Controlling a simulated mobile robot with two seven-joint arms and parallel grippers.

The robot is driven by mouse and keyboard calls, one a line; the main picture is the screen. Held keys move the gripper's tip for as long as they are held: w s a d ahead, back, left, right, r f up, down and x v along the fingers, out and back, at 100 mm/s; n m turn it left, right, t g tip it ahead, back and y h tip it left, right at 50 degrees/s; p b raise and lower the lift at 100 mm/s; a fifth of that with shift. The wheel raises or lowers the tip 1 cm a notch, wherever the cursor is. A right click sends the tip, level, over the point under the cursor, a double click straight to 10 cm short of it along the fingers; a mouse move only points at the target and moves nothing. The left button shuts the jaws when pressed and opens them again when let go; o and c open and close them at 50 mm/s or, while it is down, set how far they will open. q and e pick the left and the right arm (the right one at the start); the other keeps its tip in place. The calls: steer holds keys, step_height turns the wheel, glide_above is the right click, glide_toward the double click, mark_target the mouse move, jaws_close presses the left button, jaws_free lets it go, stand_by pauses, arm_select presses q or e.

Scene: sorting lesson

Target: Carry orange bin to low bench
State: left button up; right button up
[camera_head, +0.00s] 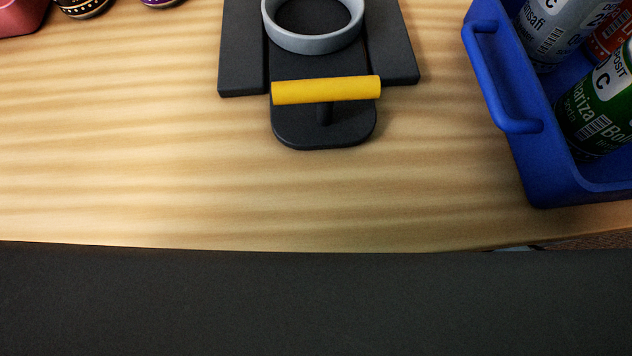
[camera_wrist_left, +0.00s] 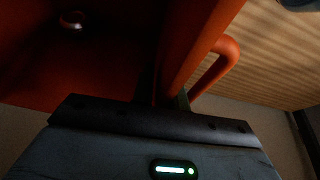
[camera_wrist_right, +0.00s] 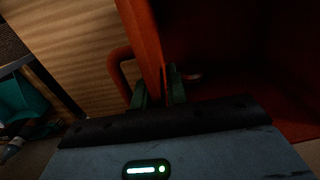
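The orange bin (camera_wrist_left: 195,40) shows only in the two wrist views. In the left wrist view my left gripper (camera_wrist_left: 165,97) has its fingers on either side of one bin wall, beside a loop handle. In the right wrist view my right gripper (camera_wrist_right: 157,92) has its fingers on either side of a wall of the bin (camera_wrist_right: 143,35), also beside a loop handle. Both look closed on the wall. The bin's dark inside holds a small round shiny thing, perhaps a can end (camera_wrist_left: 72,20). Neither gripper nor bin is in the head view. I cannot identify the low bench.
A wooden tabletop (camera_head: 130,170) carries a black device with a yellow handle (camera_head: 325,90) and a blue bin (camera_head: 550,190) with several cans. Its near middle is bare. In the right wrist view a teal container (camera_wrist_right: 18,97) is low at the left, by a dark bar.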

arm_select(q)
steer(key=shift+w+f, duration=0.15)
steer(key=shift+f, duration=0.1)
arm_select(e)
steer(key=shift+f, duration=0.25)
arm_select(q)
steer(key=shift+c, duration=0.2)
arm_select(e)
steer(key=shift+c, duration=0.2)
arm_select(q)
jaws_close()
arm_select(e)
jaws_close()
arm_select(q)
steer(key=shift+r, duration=0.15)
arm_select(e)
steer(key=shift+r, duration=0.15)
stand_by(0.3)
